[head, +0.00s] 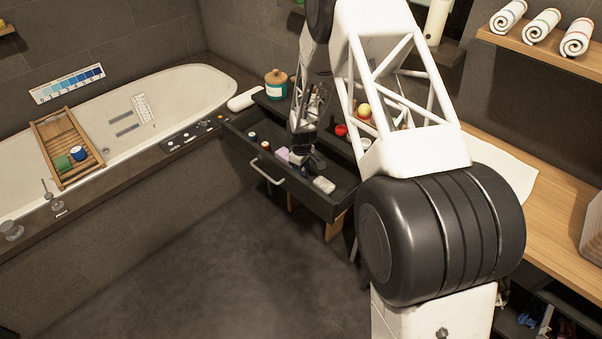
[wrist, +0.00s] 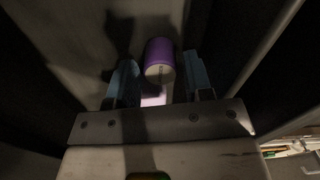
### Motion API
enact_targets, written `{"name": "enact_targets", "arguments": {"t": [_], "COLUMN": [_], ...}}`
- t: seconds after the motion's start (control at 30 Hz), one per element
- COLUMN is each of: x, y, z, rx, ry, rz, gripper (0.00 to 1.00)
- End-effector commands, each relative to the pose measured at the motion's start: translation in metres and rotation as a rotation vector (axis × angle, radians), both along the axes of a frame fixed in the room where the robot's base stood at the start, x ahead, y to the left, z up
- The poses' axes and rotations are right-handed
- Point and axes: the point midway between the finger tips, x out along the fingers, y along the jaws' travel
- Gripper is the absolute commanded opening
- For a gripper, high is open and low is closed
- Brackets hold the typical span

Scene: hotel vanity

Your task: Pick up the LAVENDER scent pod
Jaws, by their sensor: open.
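The lavender scent pod (wrist: 161,57) is a small purple cylinder with a pale end, seen in the wrist view. It lies between the two blue-grey fingers of my gripper (wrist: 160,82), with a visible gap on each side. My gripper is open. In the head view my gripper (head: 303,157) is down inside the open dark drawer (head: 322,205). A pale lilac item (head: 283,154) shows just left of the gripper there; I cannot tell whether it is the pod.
The drawer also holds several small items at its left, including a white-topped one (head: 252,136), and a whitish block (head: 324,185) near the front right. The drawer handle (head: 267,173) sticks out in front. A teal jar (head: 276,84) stands behind. The bathtub (head: 190,92) is at left.

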Motion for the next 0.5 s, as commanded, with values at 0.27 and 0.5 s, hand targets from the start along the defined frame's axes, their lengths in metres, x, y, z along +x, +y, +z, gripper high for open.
{"name": "enact_targets", "arguments": {"t": [0.27,0.5], "x": [0.0004,0.0003], "y": [0.0000,-0.0001], "z": [-0.0114,-0.0113], "rx": [-0.001,-0.001], "ry": [-0.001,-0.001], "rz": [0.000,0.000], "gripper": [0.47,0.47]}}
